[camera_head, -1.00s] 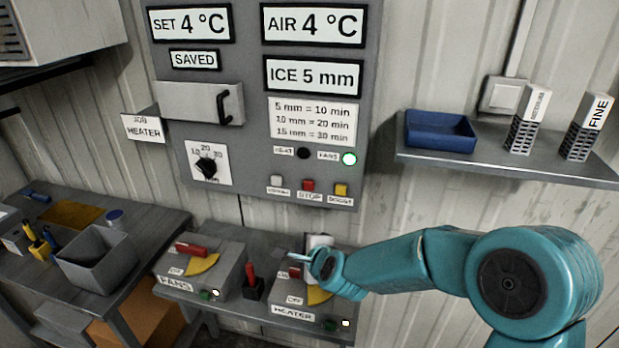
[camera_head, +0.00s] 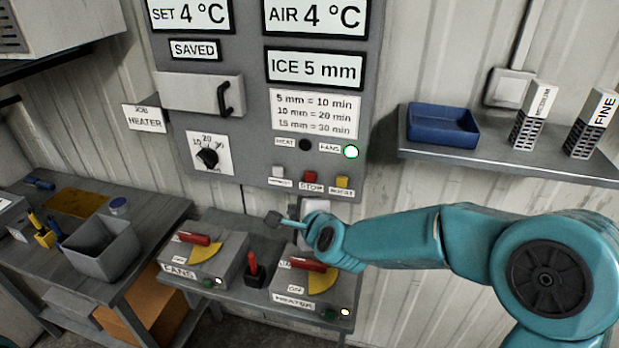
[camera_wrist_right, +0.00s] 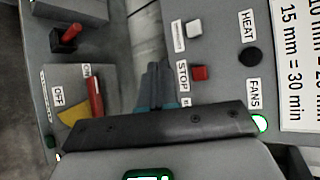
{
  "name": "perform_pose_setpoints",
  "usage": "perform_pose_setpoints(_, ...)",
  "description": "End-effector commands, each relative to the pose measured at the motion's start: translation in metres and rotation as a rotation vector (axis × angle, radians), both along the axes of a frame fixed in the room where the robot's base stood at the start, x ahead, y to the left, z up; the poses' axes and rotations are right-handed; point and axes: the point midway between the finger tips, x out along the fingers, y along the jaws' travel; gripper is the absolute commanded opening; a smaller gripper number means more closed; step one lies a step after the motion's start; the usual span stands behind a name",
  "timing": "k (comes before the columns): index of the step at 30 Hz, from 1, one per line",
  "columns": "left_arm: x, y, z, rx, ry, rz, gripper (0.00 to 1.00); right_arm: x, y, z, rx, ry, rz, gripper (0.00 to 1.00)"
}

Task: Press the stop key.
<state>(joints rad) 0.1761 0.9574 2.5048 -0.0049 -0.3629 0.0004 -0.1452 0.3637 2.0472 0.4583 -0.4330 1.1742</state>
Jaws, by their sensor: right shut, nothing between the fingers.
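The stop key is a small red button (camera_head: 310,177) above the label STOP, low on the grey control panel (camera_head: 262,165). It sits between a white key (camera_head: 278,172) and a yellow key (camera_head: 343,182). In the right wrist view the red key (camera_wrist_right: 199,73) is just right of the fingers. My right gripper (camera_head: 273,217) is shut and empty, below and left of the key in the head view and apart from it. Its dark fingers also show in the right wrist view (camera_wrist_right: 156,80). My left gripper is not in view.
Below the panel, a bench holds the FANS box (camera_head: 198,258) and the HEATER box (camera_head: 318,286), both with red levers, and a small red-handled switch (camera_head: 252,268) between them. A dial (camera_head: 208,155) and drawer handle (camera_head: 225,98) are on the panel. A shelf with a blue tray (camera_head: 412,134) is right.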

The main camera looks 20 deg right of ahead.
Motion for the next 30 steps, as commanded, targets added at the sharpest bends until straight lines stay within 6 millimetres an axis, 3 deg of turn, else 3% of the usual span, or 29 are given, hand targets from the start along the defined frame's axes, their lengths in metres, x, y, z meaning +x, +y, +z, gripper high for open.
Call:
perform_pose_setpoints(18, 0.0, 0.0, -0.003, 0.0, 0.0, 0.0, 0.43, 0.063, -0.043, -0.002, 0.0, 0.0, -0.002, 0.0)
perform_pose_setpoints(30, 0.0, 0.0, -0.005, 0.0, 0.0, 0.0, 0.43, 0.073, -0.05, 0.0, -0.001, 0.001, 0.0, 0.0)
